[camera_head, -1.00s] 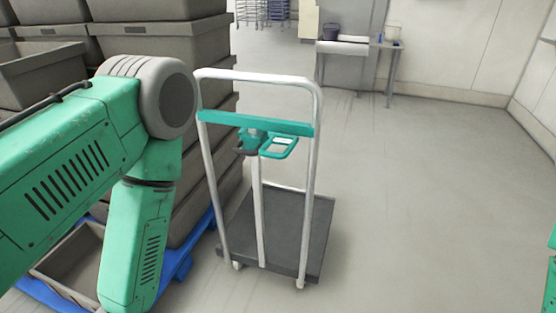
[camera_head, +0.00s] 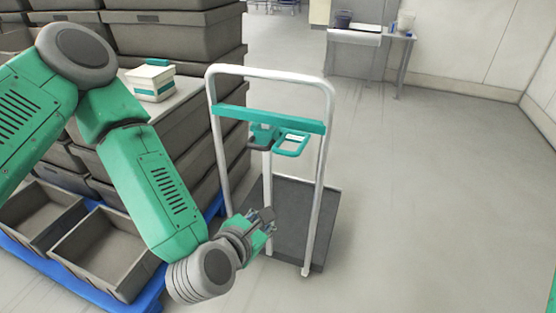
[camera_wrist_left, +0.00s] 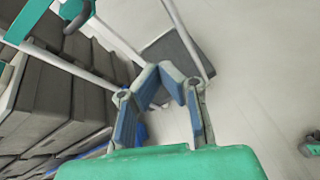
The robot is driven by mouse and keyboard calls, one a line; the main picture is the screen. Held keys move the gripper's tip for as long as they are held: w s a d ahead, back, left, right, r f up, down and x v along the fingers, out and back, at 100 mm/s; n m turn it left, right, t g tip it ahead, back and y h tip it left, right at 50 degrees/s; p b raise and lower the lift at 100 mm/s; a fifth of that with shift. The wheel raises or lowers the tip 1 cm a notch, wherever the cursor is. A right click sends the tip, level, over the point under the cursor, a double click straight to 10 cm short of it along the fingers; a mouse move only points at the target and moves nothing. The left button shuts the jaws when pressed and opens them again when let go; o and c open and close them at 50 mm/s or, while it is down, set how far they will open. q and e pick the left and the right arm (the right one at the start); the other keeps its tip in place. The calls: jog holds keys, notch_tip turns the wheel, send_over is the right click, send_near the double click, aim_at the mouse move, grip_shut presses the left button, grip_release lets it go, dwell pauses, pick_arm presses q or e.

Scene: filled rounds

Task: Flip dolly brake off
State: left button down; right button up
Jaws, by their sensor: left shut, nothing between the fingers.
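The dolly (camera_head: 216,160) stands upright on the floor, with a white tubular handle frame and a dark flat deck (camera_head: 310,215). A teal crossbar (camera_head: 270,118) spans its frame. Below the bar are a teal loop lever (camera_head: 291,144) and a dark grip part (camera_head: 259,143); which of these works the brake I cannot tell. My left gripper (camera_head: 268,216) is shut and empty, low in front of the frame and below the lever. In the left wrist view its fingertips (camera_wrist_left: 168,72) meet in front of the deck (camera_wrist_left: 178,52). My right gripper is not in view.
Stacked grey crates (camera_head: 185,50) stand on a blue pallet (camera_head: 100,290) close left of the dolly. A small white and teal box (camera_head: 150,84) sits on a lower stack. A table (camera_head: 372,38) stands at the back.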

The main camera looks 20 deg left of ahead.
pick_arm(q)
jog(key=w+r+n+t+y, duration=0.1)
jog(key=w+r+n, duration=0.4)
jog(key=w, duration=0.7)
jog(key=shift+a+r+t, duration=0.2)
jog(key=shift+r+t, duration=0.1)
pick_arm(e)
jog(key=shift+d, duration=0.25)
pick_arm(q)
jog(key=shift+d+r, duration=0.1)
jog(key=shift+d, duration=0.1)
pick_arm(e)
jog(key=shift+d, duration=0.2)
